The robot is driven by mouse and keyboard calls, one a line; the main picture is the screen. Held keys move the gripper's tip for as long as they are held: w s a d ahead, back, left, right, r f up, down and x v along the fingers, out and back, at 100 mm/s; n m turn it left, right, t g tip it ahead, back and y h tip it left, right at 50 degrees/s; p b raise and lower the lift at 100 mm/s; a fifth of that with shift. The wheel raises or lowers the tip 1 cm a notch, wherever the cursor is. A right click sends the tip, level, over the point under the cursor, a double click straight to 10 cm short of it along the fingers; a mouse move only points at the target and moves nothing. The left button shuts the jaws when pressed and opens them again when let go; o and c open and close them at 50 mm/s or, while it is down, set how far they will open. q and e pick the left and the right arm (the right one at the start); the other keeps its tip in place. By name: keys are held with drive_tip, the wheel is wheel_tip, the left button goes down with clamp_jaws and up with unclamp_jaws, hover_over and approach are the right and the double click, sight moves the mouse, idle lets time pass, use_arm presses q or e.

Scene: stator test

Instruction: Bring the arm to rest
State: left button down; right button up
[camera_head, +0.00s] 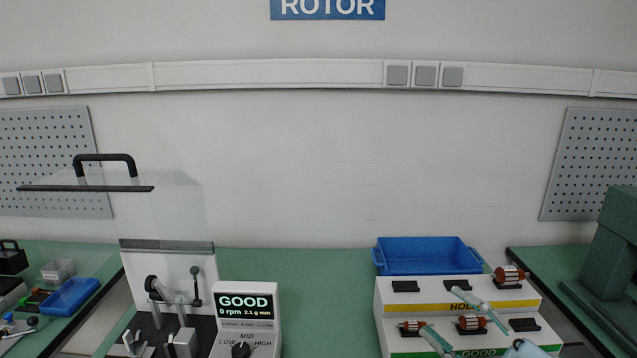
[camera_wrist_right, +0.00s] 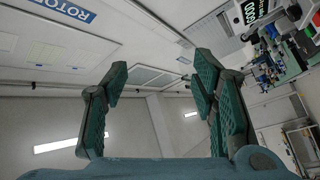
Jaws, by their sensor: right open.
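My right gripper (camera_head: 441,310) comes in from the bottom right in the head view, in front of the white stepped rack (camera_head: 385,312). Its two teal fingers are spread apart with nothing between them. In the right wrist view, the fingers (camera_wrist_right: 160,72) are also wide apart and empty, with wall and ceiling behind them. One red rotor (camera_head: 510,275) sits on the upper HOLD step. Two more, a middle rotor (camera_head: 472,322) and a left rotor (camera_head: 412,326), sit on the lower GOOD step, near the fingers. I cannot tell any contact. My left gripper is not visible.
A test machine with a display (camera_head: 245,307) reading GOOD, 0 rpm stands at left, its clear cover with black handle (camera_head: 104,158) raised. A blue bin (camera_head: 428,243) stands behind the rack. The green bench (camera_head: 320,290) is clear between them. A dark green machine (camera_head: 610,245) stands right.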

drive_tip(key=d+f+m+t+h, duration=0.4)
drive_tip(key=d+f+m+h, duration=0.3)
drive_tip(key=d+m+h, duration=0.65)
drive_tip(key=s+f+m+g+h, duration=0.3)
drive_tip(key=f+m+g+h, duration=0.15)
drive_tip(key=f, duration=0.35)
drive_tip(key=s+a+f+g+y, duration=0.2)
drive_tip(key=s+a+f+g, duration=0.25)
drive_tip(key=s+f, duration=0.45)
drive_tip(key=s+a+f+g+y, duration=0.1)
drive_tip(key=s+a+f+g, duration=0.4)
drive_tip(key=s+f, duration=0.45)
drive_tip(key=s+d+f+g, duration=0.1)
drive_tip(key=s+f+g, duration=0.1)
drive_tip(key=f, duration=0.8)
drive_tip(key=s+d+f+g, duration=0.1)
drive_tip(key=s+f, duration=0.1)
drive_tip(key=f, duration=0.9)
drive_tip(key=s+f+g, duration=0.1)
drive_tip(key=s+f, duration=0.9)
drive_tip(key=s, duration=0.3)
drive_tip(key=shift+d+f+y, duration=0.3)
drive_tip(key=shift+f, duration=0.1)
drive_tip(key=shift+s, duration=0.1)
drive_tip(key=shift+c, duration=0.4)
